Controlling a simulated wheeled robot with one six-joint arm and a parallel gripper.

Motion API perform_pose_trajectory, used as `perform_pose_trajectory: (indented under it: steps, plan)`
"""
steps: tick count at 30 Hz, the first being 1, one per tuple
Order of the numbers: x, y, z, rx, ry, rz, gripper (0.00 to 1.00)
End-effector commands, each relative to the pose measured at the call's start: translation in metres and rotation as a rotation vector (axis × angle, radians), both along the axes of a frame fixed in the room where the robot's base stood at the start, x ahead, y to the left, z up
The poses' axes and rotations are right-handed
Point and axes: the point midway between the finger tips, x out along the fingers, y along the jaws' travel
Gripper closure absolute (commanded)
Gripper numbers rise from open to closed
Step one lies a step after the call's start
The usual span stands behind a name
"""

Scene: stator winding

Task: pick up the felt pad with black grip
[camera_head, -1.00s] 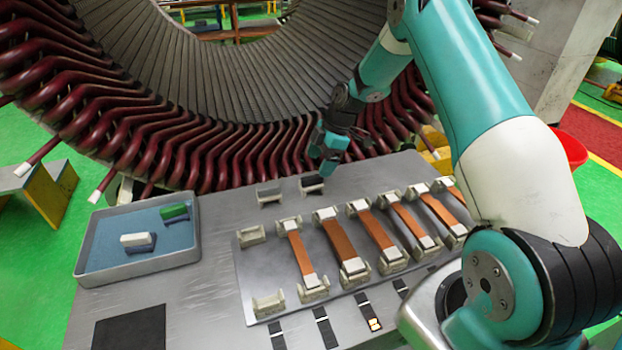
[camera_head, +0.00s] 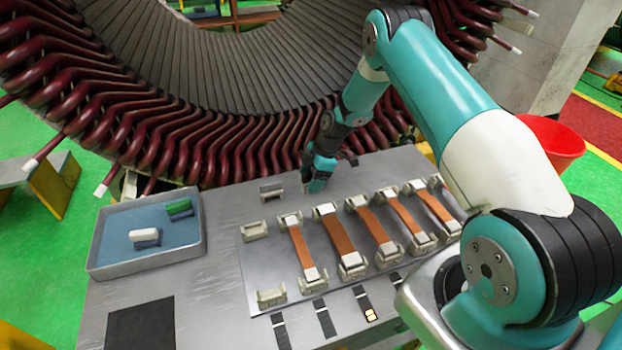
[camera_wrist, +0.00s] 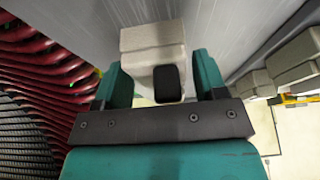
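The felt pad with black grip (camera_wrist: 166,84) shows in the wrist view between my two teal fingers, with its dark grip facing the camera. A gap shows on each side of the grip. A pale beige block, apparently its holder (camera_wrist: 152,40), lies just beyond it. My gripper (camera_wrist: 161,84) is open around the grip and does not visibly touch it. In the head view my gripper (camera_head: 317,188) points down at the table's back edge and hides the black-grip pad.
A blue-lined tray (camera_head: 95,250) at left holds a green-grip pad (camera_head: 180,208) and a white-grip pad (camera_head: 144,236). An empty-looking holder (camera_head: 271,190) stands left of my gripper. Copper strips (camera_head: 335,238) rest on holders in front. Red stator coils (camera_head: 240,148) rise close behind.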

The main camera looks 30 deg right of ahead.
Motion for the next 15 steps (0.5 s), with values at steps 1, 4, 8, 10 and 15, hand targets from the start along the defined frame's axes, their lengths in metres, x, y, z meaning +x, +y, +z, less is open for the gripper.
perform_pose_trajectory:
  steps: [1,4,8,10,15]
  plan:
    - [0.0,0.0,0.0001,0.0,0.0,0.0,0.47]
    - [0.0,-0.0001,0.0002,0.0,0.0,0.0,0.7]
    - [0.0001,-0.0002,0.0005,0.0,0.0,0.0,0.74]
    - [0.0001,-0.0002,0.0005,0.0,0.0,0.0,0.74]
    - [0.0003,-0.0003,0.0032,0.0,-0.001,0.0,0.74]
